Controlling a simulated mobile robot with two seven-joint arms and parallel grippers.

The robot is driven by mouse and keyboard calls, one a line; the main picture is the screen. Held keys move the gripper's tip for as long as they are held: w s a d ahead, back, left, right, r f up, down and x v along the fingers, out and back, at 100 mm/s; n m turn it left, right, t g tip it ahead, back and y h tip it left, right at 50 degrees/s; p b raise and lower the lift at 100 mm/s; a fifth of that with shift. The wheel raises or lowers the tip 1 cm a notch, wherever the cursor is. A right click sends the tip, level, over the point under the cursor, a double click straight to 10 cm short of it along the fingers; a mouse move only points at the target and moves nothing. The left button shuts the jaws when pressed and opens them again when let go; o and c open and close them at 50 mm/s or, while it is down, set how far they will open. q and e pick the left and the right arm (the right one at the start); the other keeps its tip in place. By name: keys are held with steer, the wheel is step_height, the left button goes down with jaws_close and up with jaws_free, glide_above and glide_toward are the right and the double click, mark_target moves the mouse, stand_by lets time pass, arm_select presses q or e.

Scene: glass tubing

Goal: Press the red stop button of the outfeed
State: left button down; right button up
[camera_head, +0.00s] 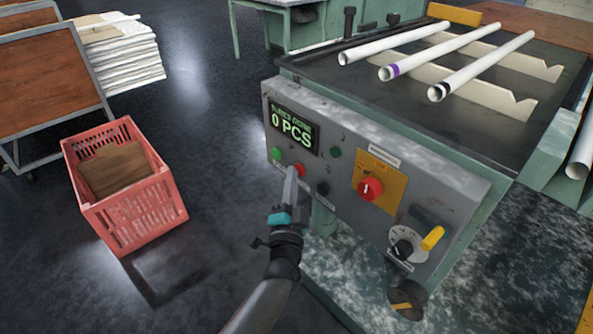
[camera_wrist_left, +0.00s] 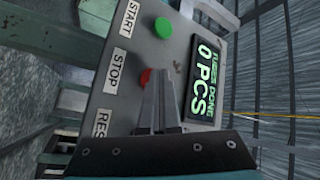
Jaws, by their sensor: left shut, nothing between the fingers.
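The red stop button (camera_head: 299,168) is a small round button on the grey control panel (camera_head: 447,196), between a green button (camera_head: 277,154) and a black one (camera_head: 323,188). In the left wrist view the red button (camera_wrist_left: 145,76), beside the STOP label (camera_wrist_left: 116,71), is partly hidden behind my fingers. My left gripper (camera_head: 292,171) is shut and empty, its fingertips right at the red button. The fingertips (camera_wrist_left: 158,74) also overlap the button's edge in the wrist view. I cannot tell whether they touch it. My right gripper is not in view.
The panel display (camera_head: 292,128) reads 0 PCS. A larger red knob (camera_head: 370,188) on a yellow plate, a dial (camera_head: 403,248) and a yellow lever (camera_head: 432,238) are to the right. White tubes (camera_head: 440,52) lie on the machine top. A red crate (camera_head: 130,215) stands on the floor at left.

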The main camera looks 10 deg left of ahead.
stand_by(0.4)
arm_select(q)
steer(key=shift+s+a+p, duration=0.5)
steer(key=shift+s+p, duration=0.15)
steer(key=s+a+p, duration=0.1)
steer(key=s, duration=0.1)
steer(key=s+a+p, duration=0.2)
stand_by(0.4)
stand_by(0.6)
